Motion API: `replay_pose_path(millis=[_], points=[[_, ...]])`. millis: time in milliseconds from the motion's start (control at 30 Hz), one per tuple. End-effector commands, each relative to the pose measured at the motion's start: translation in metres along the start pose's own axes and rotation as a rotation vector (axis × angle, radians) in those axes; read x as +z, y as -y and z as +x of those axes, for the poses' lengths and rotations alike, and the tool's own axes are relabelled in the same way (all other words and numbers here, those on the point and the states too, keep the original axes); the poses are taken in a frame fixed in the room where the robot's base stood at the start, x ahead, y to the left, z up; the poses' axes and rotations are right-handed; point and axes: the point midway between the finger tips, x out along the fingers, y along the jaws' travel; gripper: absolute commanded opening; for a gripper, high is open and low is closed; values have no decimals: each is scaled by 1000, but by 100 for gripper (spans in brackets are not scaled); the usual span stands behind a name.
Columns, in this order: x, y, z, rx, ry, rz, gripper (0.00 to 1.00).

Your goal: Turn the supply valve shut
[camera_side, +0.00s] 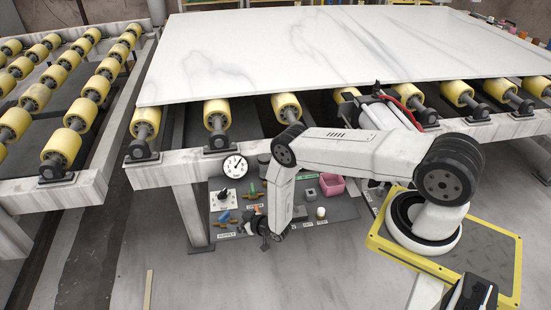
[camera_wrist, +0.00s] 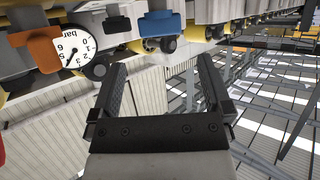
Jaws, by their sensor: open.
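A small valve panel sits under the slab frame in the side view. A blue handle (camera_side: 223,217) is on it, just above a small label that seems to read SUPPLY (camera_side: 227,236). A blue handle also shows at the top of the wrist view (camera_wrist: 161,24), beyond the fingertips. My gripper (camera_side: 264,240) is low in front of the panel, to the right of the blue handle. In the wrist view my gripper (camera_wrist: 163,68) is open, with nothing between its fingers. The blue handle is apart from both fingers; its exact turn is hard to tell.
A round pressure gauge (camera_side: 235,166) is above the panel. An orange handle (camera_wrist: 43,52) is beside the gauge in the wrist view. Green fittings (camera_side: 252,191) and a pink bin (camera_side: 331,185) are near my arm. A marble slab (camera_side: 330,45) lies on rollers above.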

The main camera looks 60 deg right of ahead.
Motion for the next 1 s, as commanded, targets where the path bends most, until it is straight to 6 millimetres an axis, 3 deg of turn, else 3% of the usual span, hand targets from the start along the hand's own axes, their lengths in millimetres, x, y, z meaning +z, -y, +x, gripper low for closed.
replay_pose_path(millis=[467,767,1000], points=[[0,0,-6,0,0,0,97],[-2,-1,-8,1,17,77,2],[-4,-4,-17,14,75,330,0]])
